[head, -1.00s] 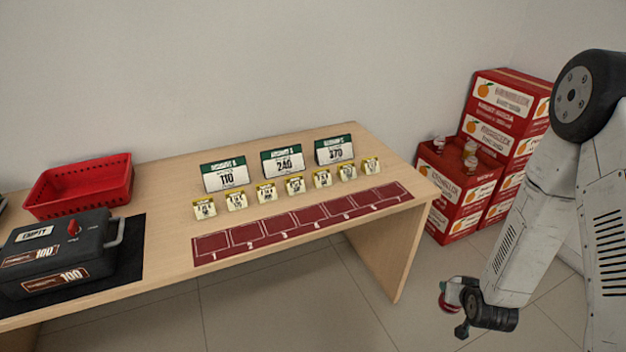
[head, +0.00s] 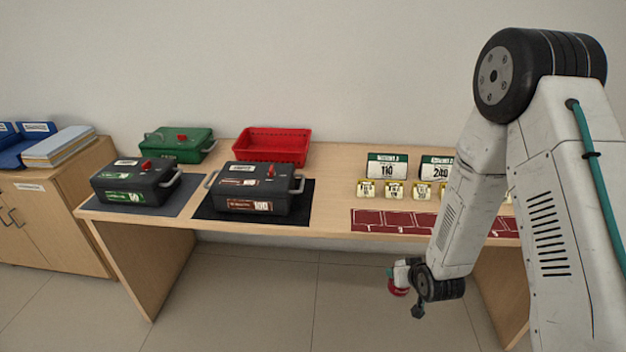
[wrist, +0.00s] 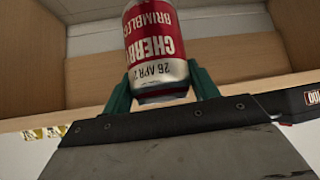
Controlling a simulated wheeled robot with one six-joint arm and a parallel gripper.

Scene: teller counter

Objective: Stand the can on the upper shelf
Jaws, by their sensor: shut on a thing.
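The can (wrist: 155,48) is red and white with a "CHERRY" label, seen upside down in the wrist view. My gripper (wrist: 162,90) is shut on it, with one green finger on each side. In the head view, my gripper (head: 391,273) is low in front of the table, and only a small red part of the can (head: 398,290) shows below it. I see no upper shelf in either view.
The wooden table (head: 330,190) carries a black cash box (head: 262,200), another black box (head: 135,190), a green box (head: 178,145), a red basket (head: 272,143) and price cards (head: 387,167). A cabinet (head: 50,215) stands at left. Floor in front is clear.

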